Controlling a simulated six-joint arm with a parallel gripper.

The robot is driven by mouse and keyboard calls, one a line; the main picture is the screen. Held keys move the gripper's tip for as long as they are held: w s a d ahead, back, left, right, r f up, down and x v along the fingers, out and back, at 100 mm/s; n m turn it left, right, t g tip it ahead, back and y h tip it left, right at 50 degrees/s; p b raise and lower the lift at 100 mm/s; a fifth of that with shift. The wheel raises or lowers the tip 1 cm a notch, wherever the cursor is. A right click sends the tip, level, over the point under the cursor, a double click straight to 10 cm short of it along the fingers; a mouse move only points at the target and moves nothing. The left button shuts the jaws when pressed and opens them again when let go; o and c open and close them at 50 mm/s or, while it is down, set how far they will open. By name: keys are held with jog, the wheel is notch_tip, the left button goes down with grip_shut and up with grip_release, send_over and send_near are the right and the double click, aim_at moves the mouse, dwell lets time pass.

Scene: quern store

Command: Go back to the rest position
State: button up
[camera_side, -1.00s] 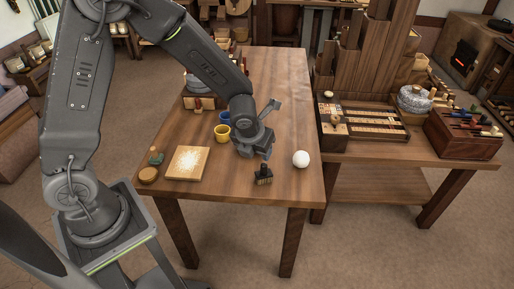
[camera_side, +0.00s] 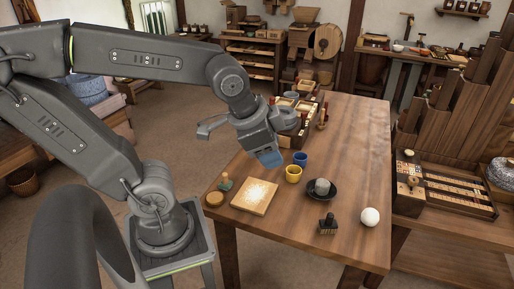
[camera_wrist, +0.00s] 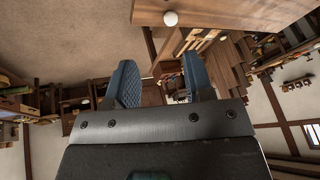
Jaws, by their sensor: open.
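My gripper (camera_side: 268,157) is raised above the left part of the wooden table (camera_side: 352,130), clear of everything on it. In the wrist view its two blue padded fingers (camera_wrist: 158,84) stand wide apart with nothing between them. A dark dish (camera_side: 310,194) with a rounded grey lump (camera_side: 322,186) in it lies on the table, to the right of my gripper. A yellow cup (camera_side: 293,174) and a blue cup (camera_side: 300,159) stand just below and right of my gripper.
A white ball (camera_side: 370,217), a black stamp-like block (camera_side: 328,225), a pale square board (camera_side: 255,197), a green-knobbed piece (camera_side: 225,182) and a round wooden disc (camera_side: 214,198) lie near the front edge. A wooden rack (camera_side: 296,125) stands behind my gripper. The table's back right is bare.

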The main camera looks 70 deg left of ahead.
jog(key=s+n, duration=0.2)
jog(key=s+r+n, duration=0.1)
jog(key=shift+d+n+h, duration=0.3)
jog(key=shift+d+n, duration=0.05)
jog(key=shift+n, duration=0.05)
